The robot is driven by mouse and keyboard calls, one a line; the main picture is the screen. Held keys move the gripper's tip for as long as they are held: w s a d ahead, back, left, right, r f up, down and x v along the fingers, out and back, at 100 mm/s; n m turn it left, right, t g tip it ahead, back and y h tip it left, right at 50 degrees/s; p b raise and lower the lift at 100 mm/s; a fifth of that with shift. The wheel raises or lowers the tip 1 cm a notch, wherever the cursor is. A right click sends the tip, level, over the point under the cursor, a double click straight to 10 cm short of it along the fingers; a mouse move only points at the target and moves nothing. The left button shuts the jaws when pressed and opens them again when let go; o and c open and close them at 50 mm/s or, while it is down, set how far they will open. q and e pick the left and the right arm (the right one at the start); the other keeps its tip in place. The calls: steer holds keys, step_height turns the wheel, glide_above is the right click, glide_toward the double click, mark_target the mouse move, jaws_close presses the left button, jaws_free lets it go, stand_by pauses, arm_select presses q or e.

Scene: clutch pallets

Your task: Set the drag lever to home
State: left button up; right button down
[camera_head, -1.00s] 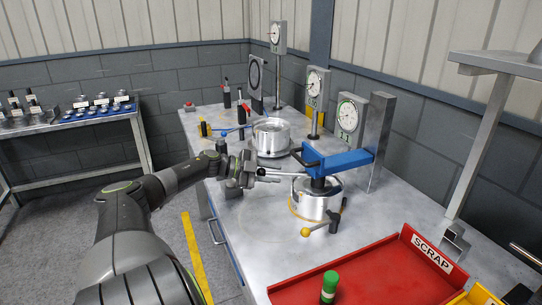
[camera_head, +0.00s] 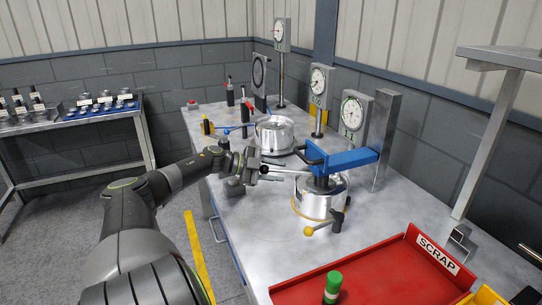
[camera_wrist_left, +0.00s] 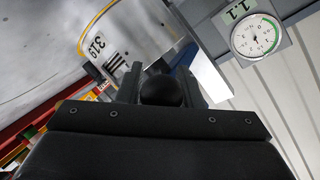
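The drag lever (camera_head: 286,172) is a thin metal rod running left from the near clutch fixture, under the blue arm (camera_head: 345,160). A black ball knob (camera_wrist_left: 160,90) sits at its outer end. My left gripper (camera_head: 268,173) is at this knob, left of the fixture. In the left wrist view the knob fills the space between the two fingers (camera_wrist_left: 161,82), which look closed on its sides. The silver clutch drum (camera_head: 319,199) stands under the blue arm; its label "319" shows in the wrist view. My right gripper is not in view.
The red SCRAP tray (camera_head: 440,256) is at the front right. A second silver drum (camera_head: 274,133) stands farther back.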

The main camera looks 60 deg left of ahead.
arm_select(q)
steer(key=shift+s+a+r, duration=0.1)
steer(key=shift+s+a, duration=0.15)
steer(key=shift+s, duration=0.3)
steer(key=p+v, duration=0.2)
steer(key=v, duration=1.4)
steer(key=shift+r, duration=0.1)
